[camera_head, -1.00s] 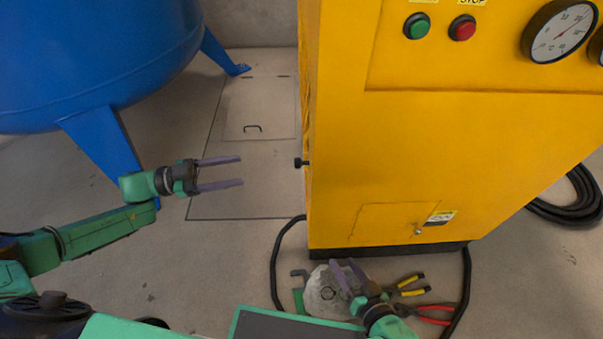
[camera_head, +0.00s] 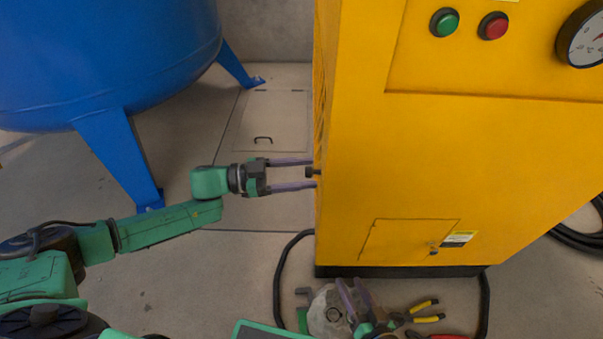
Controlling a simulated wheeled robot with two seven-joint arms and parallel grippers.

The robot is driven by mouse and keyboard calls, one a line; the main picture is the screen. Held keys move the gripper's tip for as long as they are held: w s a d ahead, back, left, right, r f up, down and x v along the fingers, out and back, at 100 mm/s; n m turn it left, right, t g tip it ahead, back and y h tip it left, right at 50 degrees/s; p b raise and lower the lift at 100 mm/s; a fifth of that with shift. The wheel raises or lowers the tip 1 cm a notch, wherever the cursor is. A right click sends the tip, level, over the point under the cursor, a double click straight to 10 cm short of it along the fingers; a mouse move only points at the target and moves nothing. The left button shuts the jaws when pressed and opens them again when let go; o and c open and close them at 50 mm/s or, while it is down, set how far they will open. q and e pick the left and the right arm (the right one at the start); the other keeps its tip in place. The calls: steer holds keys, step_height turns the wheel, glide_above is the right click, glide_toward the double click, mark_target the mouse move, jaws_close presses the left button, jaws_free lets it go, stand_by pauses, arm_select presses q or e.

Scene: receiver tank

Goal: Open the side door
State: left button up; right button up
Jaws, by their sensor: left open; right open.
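The yellow cabinet (camera_head: 440,165) stands at the centre right. Its left side face is seen at a steep angle, so the side door's outline there is hard to make out. A small dark knob (camera_head: 312,172) sticks out from that side. My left gripper (camera_head: 314,173) is open, with its two purple fingers pointing right, one above and one below the knob. I cannot tell whether the fingers touch it. My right gripper (camera_head: 354,288) is open and low, in front of the cabinet base, over a pale round object (camera_head: 326,314).
A blue tank (camera_head: 100,60) on legs stands at the left. A floor hatch (camera_head: 268,125) with a handle lies between tank and cabinet. Yellow-handled pliers (camera_head: 425,308) and a black hose (camera_head: 283,270) lie by the cabinet base. A small front panel (camera_head: 405,240) is shut.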

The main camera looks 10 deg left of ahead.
arm_select(q)
jaws_close()
stand_by(1.4)
